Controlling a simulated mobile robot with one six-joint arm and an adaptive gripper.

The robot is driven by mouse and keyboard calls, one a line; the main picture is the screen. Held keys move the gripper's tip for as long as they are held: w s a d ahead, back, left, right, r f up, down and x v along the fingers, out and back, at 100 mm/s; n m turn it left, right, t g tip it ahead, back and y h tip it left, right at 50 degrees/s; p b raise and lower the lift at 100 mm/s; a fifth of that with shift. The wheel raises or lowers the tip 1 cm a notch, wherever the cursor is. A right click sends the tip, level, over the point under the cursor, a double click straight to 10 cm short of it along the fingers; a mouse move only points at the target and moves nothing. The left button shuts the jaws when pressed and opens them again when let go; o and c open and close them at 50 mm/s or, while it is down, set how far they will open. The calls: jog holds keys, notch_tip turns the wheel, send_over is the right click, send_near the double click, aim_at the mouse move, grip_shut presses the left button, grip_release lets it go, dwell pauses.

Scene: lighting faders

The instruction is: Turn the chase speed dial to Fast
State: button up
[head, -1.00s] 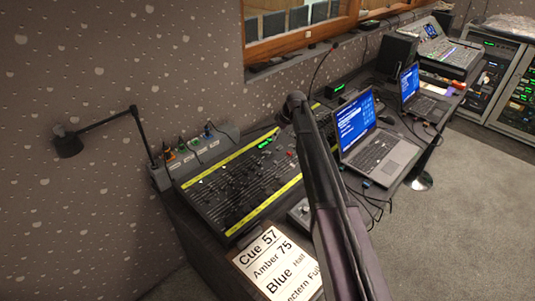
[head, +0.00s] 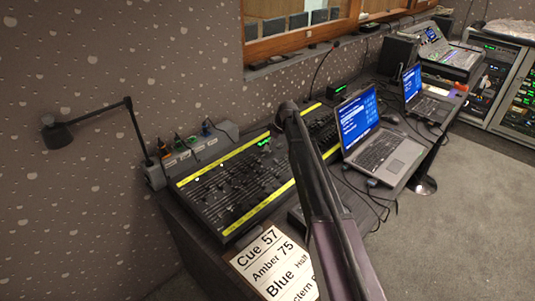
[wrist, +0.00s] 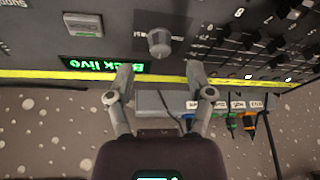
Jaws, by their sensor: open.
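A round grey knob (wrist: 159,42) stands up from a dark plate on the console in the wrist view, the only large dial I see there. No label on it is readable, so I cannot tell its setting. My gripper (wrist: 161,72) is open and empty. Its two fingers are apart, to the lower left and lower right of the knob in the picture, not closed around it. In the head view the black lighting console (head: 235,188) with yellow edge strips lies left of my arm. My arm hides part of the console there, and my gripper is not discernible.
Beside the knob are a grey square button (wrist: 83,25), a green lit display (wrist: 100,65) and rows of faders (wrist: 260,42). A lamp (head: 57,134), cue sheet (head: 272,262) and laptop (head: 375,140) surround the console. Open carpet (head: 460,210) lies at right.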

jog(key=shift+b+x, duration=1.5)
jog(key=shift+x, duration=0.45)
grip_shut()
